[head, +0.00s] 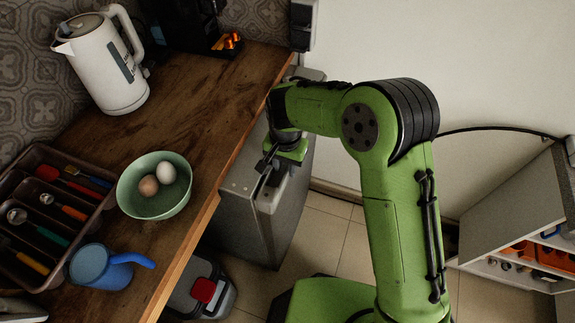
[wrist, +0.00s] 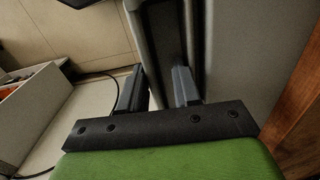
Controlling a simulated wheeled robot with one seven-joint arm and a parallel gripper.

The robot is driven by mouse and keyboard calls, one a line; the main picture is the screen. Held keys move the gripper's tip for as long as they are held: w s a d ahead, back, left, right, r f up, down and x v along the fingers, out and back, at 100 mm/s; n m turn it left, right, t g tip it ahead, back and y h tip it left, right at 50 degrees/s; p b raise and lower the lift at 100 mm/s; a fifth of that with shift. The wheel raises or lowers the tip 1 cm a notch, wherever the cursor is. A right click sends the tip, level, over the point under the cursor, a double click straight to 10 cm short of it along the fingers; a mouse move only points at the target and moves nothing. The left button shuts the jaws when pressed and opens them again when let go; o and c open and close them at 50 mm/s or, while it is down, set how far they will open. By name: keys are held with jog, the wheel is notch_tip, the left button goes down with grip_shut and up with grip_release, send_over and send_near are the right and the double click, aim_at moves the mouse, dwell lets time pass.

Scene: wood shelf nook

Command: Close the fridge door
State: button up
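The fridge door (head: 252,218) is a grey panel standing out from below the wooden counter's edge, so it looks open. In the wrist view the grey door (wrist: 240,45) fills the upper right, with a light rim and a dark groove along its edge. My gripper (head: 267,163) is at the top of the door, near the counter edge. In the wrist view my gripper (wrist: 158,75) has its two fingers apart, one on each side of the rim, the right one by the groove. Contact cannot be told. The fridge's inside is hidden.
The wooden counter (head: 190,95) holds a kettle (head: 108,65), a green bowl (head: 150,205) with two eggs, a blue cup (head: 95,268) and a cutlery tray (head: 100,217). A bin (head: 215,283) stands below. A white shelf unit (head: 515,215) is at right. Tiled floor shows between.

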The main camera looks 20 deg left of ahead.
dwell(0.3)
notch_tip(320, 180, up, 16)
jog(key=p, duration=0.4)
jog(key=shift+f, duration=0.15)
jog(key=shift+d, duration=0.1)
